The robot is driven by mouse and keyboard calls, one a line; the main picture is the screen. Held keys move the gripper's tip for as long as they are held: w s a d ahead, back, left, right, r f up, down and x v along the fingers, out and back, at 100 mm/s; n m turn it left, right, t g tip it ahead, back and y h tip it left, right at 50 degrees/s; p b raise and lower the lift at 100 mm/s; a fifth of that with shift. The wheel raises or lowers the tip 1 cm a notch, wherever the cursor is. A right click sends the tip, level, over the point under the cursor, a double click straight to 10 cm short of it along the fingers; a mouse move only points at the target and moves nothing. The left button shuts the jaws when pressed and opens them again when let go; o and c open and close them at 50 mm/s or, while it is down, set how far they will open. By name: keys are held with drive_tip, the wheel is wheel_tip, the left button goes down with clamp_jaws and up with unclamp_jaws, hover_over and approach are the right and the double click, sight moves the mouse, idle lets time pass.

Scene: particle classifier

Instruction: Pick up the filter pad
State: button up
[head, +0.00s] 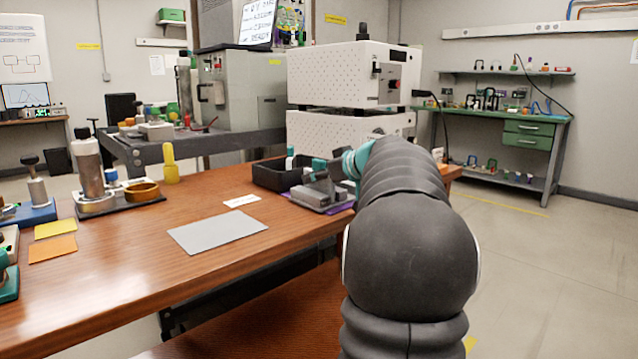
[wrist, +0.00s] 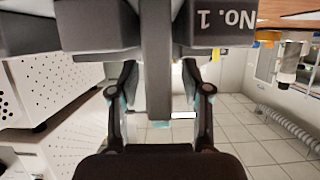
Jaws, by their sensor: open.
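I cannot tell for certain which thing is the filter pad. Flat pieces on the wooden table are a yellow square (head: 55,228), an orange square (head: 52,248) and a small white piece (head: 241,201). My gripper (wrist: 160,75) is open, with a dark finger on each side of a narrow grey bar (wrist: 157,50). The bar belongs to a grey part marked "No. 1" (wrist: 225,22). In the head view my gripper is at a low grey fixture (head: 320,198), partly hidden by my arm. I cannot tell whether the fingers touch the bar.
A grey sheet (head: 218,231) lies on the table (head: 150,285). A black tray (head: 275,177) stands beside the fixture. A yellow bottle (head: 170,165) and a metal cylinder stand (head: 92,180) are to the left. White perforated cabinets (head: 340,75) stand behind. The table's front middle is clear.

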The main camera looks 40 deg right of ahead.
clamp_jaws()
drive_tip(key=shift+r, duration=0.1)
